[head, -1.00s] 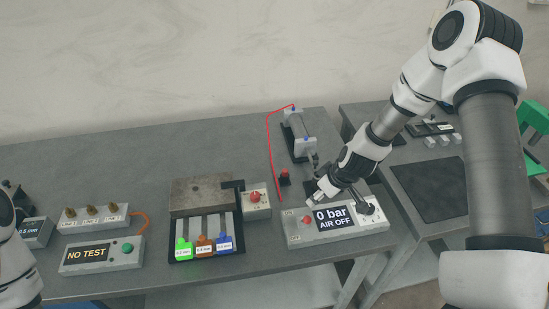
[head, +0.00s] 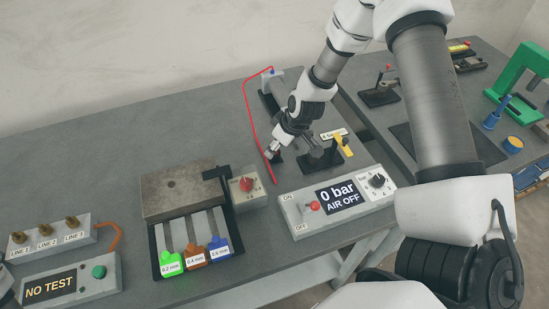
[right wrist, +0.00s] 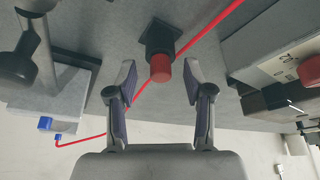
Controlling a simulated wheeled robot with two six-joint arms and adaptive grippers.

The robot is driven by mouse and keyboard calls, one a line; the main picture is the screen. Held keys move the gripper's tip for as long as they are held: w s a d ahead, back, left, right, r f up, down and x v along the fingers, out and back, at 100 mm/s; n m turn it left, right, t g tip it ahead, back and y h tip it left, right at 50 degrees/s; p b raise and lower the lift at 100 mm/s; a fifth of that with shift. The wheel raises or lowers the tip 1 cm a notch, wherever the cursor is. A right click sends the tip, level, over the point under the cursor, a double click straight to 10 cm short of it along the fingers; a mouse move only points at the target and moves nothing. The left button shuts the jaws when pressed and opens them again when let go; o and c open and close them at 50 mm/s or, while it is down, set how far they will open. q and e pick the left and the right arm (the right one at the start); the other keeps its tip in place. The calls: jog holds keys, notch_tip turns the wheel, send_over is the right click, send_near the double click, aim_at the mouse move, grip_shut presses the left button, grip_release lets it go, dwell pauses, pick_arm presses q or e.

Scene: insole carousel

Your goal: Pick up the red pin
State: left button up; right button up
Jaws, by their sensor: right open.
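The red pin (right wrist: 160,69) shows in the right wrist view as a short red cylinder standing in a small black block (right wrist: 160,38). It sits between the two spread fingers of my right gripper (right wrist: 160,82), with a gap on each side, so the gripper is open and not touching it. In the head view my right gripper (head: 273,155) is low over the bench at the pin's place and hides the pin. My left gripper is out of view.
A thin red hose (head: 246,105) runs close beside the pin block. The 0 bar air panel (head: 339,201) stands in front to the right, the grey plate fixture (head: 180,190) to the left. A yellow-handled valve (head: 344,146) stands right of the gripper.

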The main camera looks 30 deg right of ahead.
jog(key=shift+w+f, duration=0.35)
jog(key=shift+r, duration=0.15)
jog(key=shift+s+r, duration=0.15)
jog(key=shift+s, duration=0.1)
jog(key=shift+s+r, duration=0.15)
jog(key=shift+s, duration=0.05)
jog(key=c, duration=0.6)
grip_shut()
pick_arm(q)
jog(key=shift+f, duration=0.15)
pick_arm(e)
jog(key=shift+a, duration=0.1)
